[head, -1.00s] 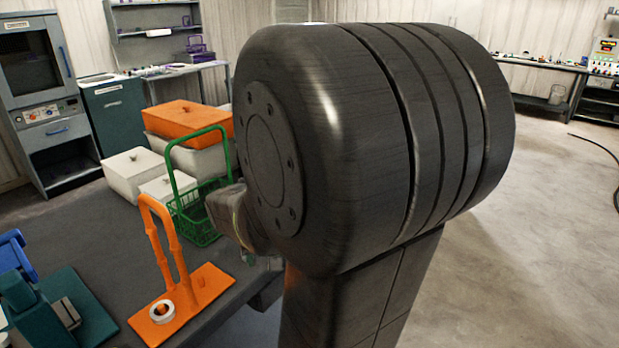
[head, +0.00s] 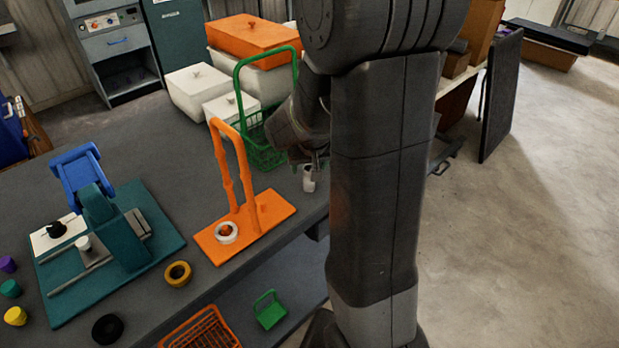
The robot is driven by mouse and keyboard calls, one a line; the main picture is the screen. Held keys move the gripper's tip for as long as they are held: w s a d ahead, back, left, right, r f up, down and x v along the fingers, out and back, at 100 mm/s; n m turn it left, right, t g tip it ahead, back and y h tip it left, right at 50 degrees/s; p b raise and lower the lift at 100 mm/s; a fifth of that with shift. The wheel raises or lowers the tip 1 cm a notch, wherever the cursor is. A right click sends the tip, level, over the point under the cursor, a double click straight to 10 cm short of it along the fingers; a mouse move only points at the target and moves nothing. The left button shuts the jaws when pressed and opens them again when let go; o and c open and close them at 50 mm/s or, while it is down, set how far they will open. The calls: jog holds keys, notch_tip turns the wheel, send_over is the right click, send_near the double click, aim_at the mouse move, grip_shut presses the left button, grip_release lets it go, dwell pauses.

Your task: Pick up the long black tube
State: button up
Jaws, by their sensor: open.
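I cannot make out a long black tube in the head view. My gripper (head: 310,162) is near the table's right edge, just right of the green wire basket (head: 262,150). It is partly hidden by my own arm, and its fingers are small and dark here. A small white piece (head: 308,180) shows just below the fingers; I cannot tell whether they touch it. No held object can be made out.
An orange basket (head: 200,330) is lower down. Open floor lies right.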

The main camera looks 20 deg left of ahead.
jog(key=shift+p+x, duration=0.35)
jog(key=shift+x, duration=2.5)
jog(key=shift+w+d, duration=0.1)
jog(key=shift+w, duration=0.05)
jog(key=shift+r, duration=0.1)
jog(key=c, duration=1.3)
